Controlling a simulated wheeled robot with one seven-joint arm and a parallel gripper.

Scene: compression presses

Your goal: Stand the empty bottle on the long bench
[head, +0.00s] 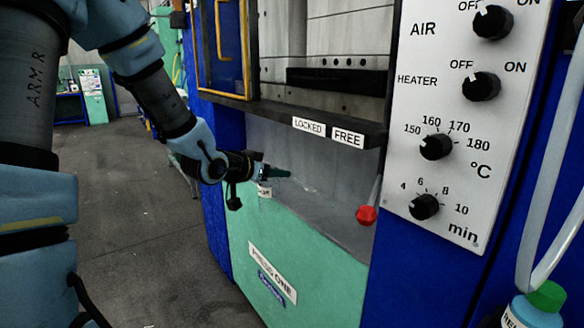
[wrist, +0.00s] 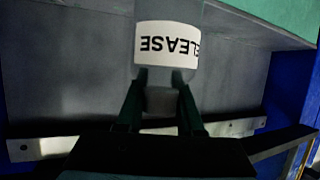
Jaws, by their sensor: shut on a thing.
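My gripper (head: 274,172) reaches in front of the press, above its green front panel. In the wrist view my gripper (wrist: 159,104) is shut on the narrow grey neck of a bottle (wrist: 166,43). The bottle has a see-through grey body and a white label, which reads "RELEASE" upside down in that view. In the head view only a small pale part of the bottle with its label (head: 264,190) shows below the fingers. The far end of the bottle is cut off in the wrist view. I cannot make out the long bench for certain.
The press has a grey recess (head: 320,175), a ledge marked "LOCKED" and "FREE" (head: 328,132), and a red-knobbed lever (head: 366,215). A control panel (head: 455,120) stands at right. Another bottle with a green cap (head: 547,297) is at lower right. Open floor (head: 130,210) lies at left.

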